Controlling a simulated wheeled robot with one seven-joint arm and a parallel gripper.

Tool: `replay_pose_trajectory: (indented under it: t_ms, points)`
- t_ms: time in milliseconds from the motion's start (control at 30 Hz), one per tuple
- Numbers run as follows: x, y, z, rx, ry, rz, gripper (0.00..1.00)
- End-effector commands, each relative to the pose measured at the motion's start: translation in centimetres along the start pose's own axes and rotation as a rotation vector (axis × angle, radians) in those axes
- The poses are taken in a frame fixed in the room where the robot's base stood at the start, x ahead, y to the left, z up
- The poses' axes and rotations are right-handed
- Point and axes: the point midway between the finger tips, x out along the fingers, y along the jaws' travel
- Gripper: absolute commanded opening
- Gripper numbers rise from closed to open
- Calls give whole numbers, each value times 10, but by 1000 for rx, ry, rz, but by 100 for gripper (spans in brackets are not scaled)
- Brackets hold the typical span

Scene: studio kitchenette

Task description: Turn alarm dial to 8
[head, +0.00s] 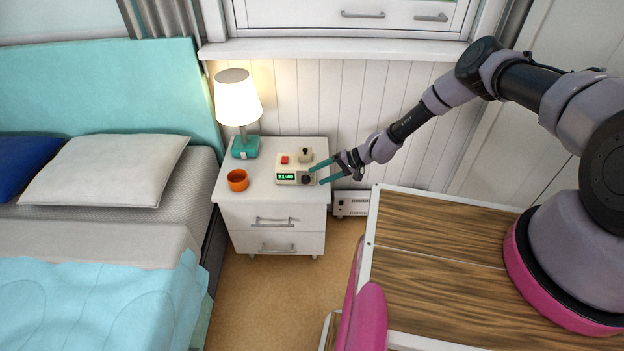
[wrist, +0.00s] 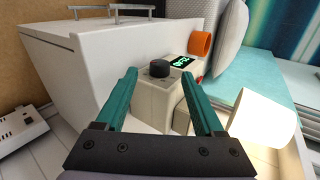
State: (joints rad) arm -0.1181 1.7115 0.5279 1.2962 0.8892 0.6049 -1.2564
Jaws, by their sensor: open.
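The alarm clock (head: 287,183) is a small cream box on the nightstand with a lit green display (head: 286,176), its digits too small to read surely. Its dark dial (head: 306,180) is on the right of its front. My gripper (head: 316,177) is open, its two teal fingers reaching in from the right. In the wrist view the dial (wrist: 159,68) shows between the fingertips of my gripper (wrist: 160,76), with room on both sides. I cannot tell whether a finger touches the clock, or what number the dial points to. The display also shows in the wrist view (wrist: 181,62).
A small cream box with a black knob (head: 305,155) stands behind the clock, near a red button (head: 285,159). An orange cup (head: 238,180) and a lit lamp (head: 238,100) stand left on the white nightstand (head: 270,213). The bed (head: 100,260) is farther left.

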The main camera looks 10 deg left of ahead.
Motion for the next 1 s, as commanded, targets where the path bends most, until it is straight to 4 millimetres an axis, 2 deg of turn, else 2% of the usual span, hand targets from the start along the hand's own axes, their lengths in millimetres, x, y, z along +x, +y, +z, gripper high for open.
replay_pose_trajectory:
  t_ms: [100,300,467,900,1000]
  points:
    - [-26,0,-1,0,2,0,70]
    - [-52,0,0,-1,0,1,70]
    - [-58,0,0,-1,0,1,70]
    - [-58,0,0,-2,0,1,70]
    - [-68,-8,-6,-13,0,10,70]
